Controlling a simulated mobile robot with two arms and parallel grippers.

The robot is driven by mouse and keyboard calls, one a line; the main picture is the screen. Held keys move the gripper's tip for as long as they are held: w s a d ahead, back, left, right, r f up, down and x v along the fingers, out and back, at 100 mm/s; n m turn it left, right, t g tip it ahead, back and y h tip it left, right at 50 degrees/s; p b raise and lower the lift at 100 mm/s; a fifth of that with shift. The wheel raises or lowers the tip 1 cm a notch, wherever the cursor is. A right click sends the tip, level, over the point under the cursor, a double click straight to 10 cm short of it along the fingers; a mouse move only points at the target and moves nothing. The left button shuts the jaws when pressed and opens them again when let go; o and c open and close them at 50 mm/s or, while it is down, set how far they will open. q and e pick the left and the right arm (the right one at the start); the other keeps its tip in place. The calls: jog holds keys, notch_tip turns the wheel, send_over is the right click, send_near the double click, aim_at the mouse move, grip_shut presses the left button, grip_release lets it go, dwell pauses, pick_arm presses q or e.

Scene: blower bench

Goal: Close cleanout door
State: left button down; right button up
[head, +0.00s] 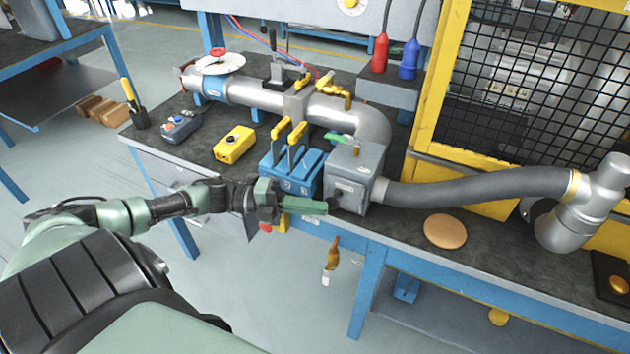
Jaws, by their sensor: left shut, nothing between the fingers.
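My right gripper is out of view.
A grey hose (480,187) runs right from the box to a metal pipe fitting (575,212). Blue blocks with yellow levers (291,172) stand left of the box. A tan disc (445,231) lies on the bench (400,222). A tag hangs below the front edge.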

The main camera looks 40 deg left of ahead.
pick_arm(q)
jog(key=shift+w+a+r+t, duration=0.3)
jog(key=shift+w+a+r, duration=0.05)
jog(key=shift+w+a, duration=0.3)
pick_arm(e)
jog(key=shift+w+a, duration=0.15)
pick_arm(q)
jog(key=s+v, duration=0.1)
jog(key=v, duration=0.6)
jog(key=shift+f+g, duration=0.25)
jog(key=shift+g, duration=0.15)
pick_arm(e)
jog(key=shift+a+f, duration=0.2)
pick_arm(q)
jog(key=shift+s+d, duration=0.1)
jog(key=shift+s, duration=0.05)
